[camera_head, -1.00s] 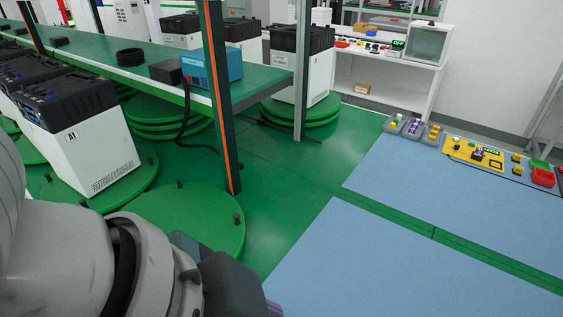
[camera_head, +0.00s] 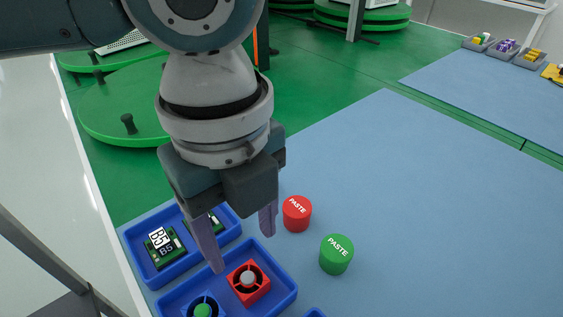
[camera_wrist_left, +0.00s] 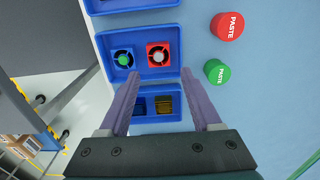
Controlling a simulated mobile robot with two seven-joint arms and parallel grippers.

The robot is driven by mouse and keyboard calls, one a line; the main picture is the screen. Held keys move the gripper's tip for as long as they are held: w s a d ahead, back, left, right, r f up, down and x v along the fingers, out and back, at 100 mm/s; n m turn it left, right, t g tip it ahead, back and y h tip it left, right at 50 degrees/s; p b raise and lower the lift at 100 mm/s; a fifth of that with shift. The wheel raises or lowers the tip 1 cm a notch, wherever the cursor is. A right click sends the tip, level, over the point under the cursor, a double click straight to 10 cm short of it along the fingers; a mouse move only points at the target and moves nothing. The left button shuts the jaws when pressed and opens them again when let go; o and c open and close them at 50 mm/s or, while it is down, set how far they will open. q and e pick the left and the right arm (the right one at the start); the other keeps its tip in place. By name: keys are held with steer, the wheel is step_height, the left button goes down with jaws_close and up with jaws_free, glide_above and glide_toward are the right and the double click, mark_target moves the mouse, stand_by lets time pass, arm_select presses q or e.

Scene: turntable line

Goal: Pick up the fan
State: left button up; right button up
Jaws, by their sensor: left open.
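A red square fan (camera_head: 262,293) with a grey hub lies at the right of a blue tray (camera_head: 287,297) in the head view. It also shows in the left wrist view (camera_wrist_left: 149,47). A blue fan with a green hub (camera_head: 203,310) is beside it on the left, in the wrist view too (camera_wrist_left: 123,58). My left gripper (camera_head: 243,252) hangs over the trays with its fingers pointing down. It is open and nothing is between the fingers. In the wrist view, the fingertips (camera_wrist_left: 160,72) are apart, just below the fans in the picture. My right gripper is not in view.
A blue tray with boards (camera_head: 143,267) is behind the fan tray. A red paste can (camera_head: 297,216) and a green one (camera_head: 336,257) stand to the right. The blue table (camera_head: 440,220) is clear beyond them.

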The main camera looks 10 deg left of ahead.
mark_target(247, 276)
arm_select(q)
step_height(247, 276, down, 4)
steer(key=shift+r+b, duration=0.1)
steer(key=shift+b, duration=0.2)
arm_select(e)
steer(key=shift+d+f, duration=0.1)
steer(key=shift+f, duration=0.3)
arm_select(q)
step_height(247, 276, down, 6)
steer(key=shift+s+r+b, duration=0.1)
steer(key=shift+r+b, duration=0.15)
steer(key=shift+b, duration=0.4)
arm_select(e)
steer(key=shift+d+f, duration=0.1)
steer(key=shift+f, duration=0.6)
arm_select(q)
steer(key=shift+a, duration=0.1)
steer(key=c, duration=1)
jaws_close()
steer(key=shift+r, duration=0.15)
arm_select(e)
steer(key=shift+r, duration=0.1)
